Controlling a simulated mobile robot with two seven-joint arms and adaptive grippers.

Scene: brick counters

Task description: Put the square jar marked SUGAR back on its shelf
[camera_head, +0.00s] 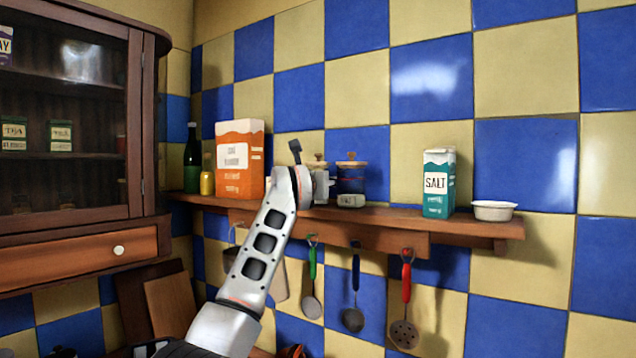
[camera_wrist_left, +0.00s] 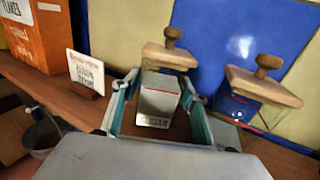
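The square jar (camera_wrist_left: 158,98) is pale grey with a wooden knobbed lid and a partly readable SUGAR label. It stands between the two fingers of my left gripper (camera_wrist_left: 160,100), over the shelf. I cannot tell whether the fingers press on it or whether its base rests on the board. In the head view the left gripper (camera_head: 322,186) is at the shelf (camera_head: 385,214) and hides most of the jar; only the lid (camera_head: 318,163) shows above. My right gripper is not in view.
An orange carton (camera_head: 239,160) and bottles stand at the shelf's left. A small card (camera_wrist_left: 86,72) is left of my gripper. A salt carton (camera_head: 438,184) and white bowl (camera_head: 493,211) stand at the right. Bare board lies between the blue jar and salt. Utensils (camera_head: 406,300) hang below.

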